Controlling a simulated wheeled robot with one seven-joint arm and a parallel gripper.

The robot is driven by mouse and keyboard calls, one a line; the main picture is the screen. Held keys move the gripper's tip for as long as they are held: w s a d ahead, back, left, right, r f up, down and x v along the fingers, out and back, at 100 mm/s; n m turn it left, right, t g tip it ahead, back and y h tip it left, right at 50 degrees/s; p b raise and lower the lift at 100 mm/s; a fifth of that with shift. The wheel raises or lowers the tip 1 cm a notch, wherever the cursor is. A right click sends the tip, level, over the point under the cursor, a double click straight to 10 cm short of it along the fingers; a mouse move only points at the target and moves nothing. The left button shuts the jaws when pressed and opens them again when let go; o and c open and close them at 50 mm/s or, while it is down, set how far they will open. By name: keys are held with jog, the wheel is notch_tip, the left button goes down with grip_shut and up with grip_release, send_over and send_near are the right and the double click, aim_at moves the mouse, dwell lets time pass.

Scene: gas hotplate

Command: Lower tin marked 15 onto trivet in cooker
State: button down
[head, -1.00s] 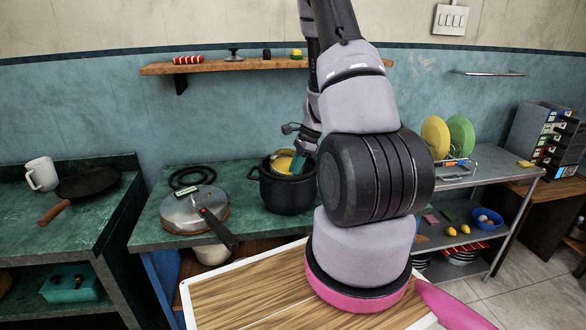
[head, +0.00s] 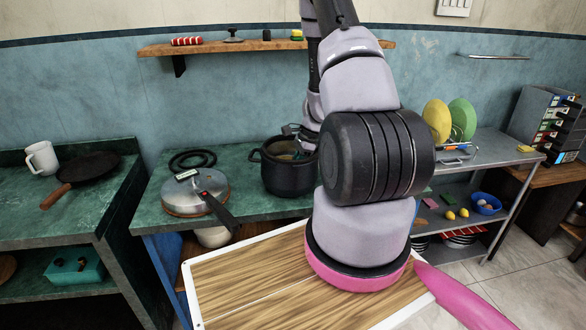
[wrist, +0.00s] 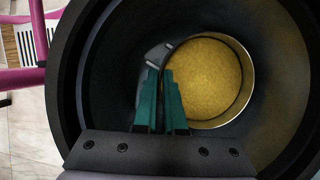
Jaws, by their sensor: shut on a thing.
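The cooker (head: 290,176) is a deep black pot on the green counter in the head view; its dark inner wall (wrist: 110,75) surrounds everything in the wrist view. The tin (wrist: 207,80) is round, with a thin metal rim and a yellow filling, and sits inside the cooker's mouth, right of centre in the wrist view. My gripper (wrist: 163,88) has teal fingers and is shut on the tin's left edge, down inside the cooker. The mark 15 does not show. The trivet is hidden, so I cannot tell whether the tin touches it.
The cooker's lid (head: 190,188) with a black handle lies left of the cooker, with a black ring (head: 192,160) behind it. A pan (head: 88,167) and a white mug (head: 42,157) stand on the left counter. A shelf (head: 220,47) runs above.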

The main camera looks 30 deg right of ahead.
jog(key=shift+s+d, duration=0.1)
jog(key=shift+d, duration=0.05)
jog(key=c, duration=0.9)
grip_release()
jog(key=v, duration=1)
jog(key=shift+r, duration=0.4)
